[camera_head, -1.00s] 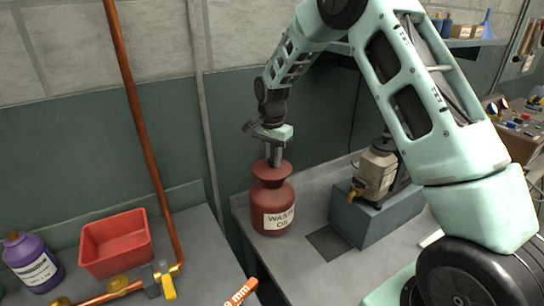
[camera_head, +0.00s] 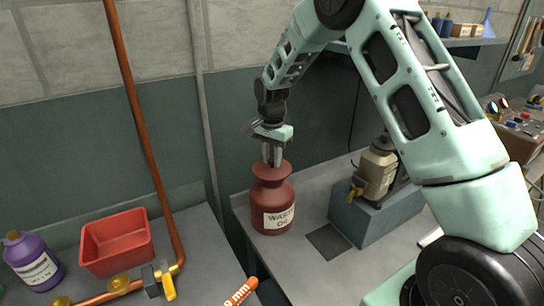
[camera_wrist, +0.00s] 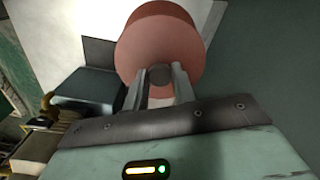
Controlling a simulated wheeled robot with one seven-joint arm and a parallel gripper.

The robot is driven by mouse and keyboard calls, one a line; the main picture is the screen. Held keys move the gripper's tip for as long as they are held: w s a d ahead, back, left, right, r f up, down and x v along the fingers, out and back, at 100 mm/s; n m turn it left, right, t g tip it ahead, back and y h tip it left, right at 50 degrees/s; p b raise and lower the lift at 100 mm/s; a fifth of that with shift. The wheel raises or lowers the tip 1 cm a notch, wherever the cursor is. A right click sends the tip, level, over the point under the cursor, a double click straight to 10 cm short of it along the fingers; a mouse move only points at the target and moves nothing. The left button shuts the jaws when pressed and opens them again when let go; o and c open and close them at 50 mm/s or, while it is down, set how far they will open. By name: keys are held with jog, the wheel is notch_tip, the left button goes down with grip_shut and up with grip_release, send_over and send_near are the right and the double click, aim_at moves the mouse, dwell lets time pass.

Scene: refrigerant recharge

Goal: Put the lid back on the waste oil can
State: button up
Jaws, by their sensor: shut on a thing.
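The dark red waste oil can (camera_head: 272,205) stands upright on the grey bench, with a flared top and a "WASTE OIL" label. My gripper (camera_head: 272,163) points down at the can's mouth, its fingertips at the flared top. In the wrist view my gripper (camera_wrist: 160,77) is shut on a small round grey piece, which looks like the knob of the lid (camera_wrist: 160,75). Reddish round surfaces of the can (camera_wrist: 165,20) show behind it. The lid's edge cannot be told apart from the can's top, so whether it is seated is unclear.
A grey-blue block (camera_head: 375,215) with a beige pump (camera_head: 377,172) stands right of the can. A dark square plate (camera_head: 328,241) lies on the bench between them. At left are a red bin (camera_head: 117,243), a purple bottle (camera_head: 33,262) and a copper pipe (camera_head: 140,120).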

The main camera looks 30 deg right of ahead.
dwell(0.3)
jog(key=o, duration=1.5)
jog(key=shift+o, duration=0.2)
jog(key=shift+r, duration=0.1)
jog(key=shift+r+p, duration=2.5)
jog(key=shift+r, duration=0.95)
grip_shut()
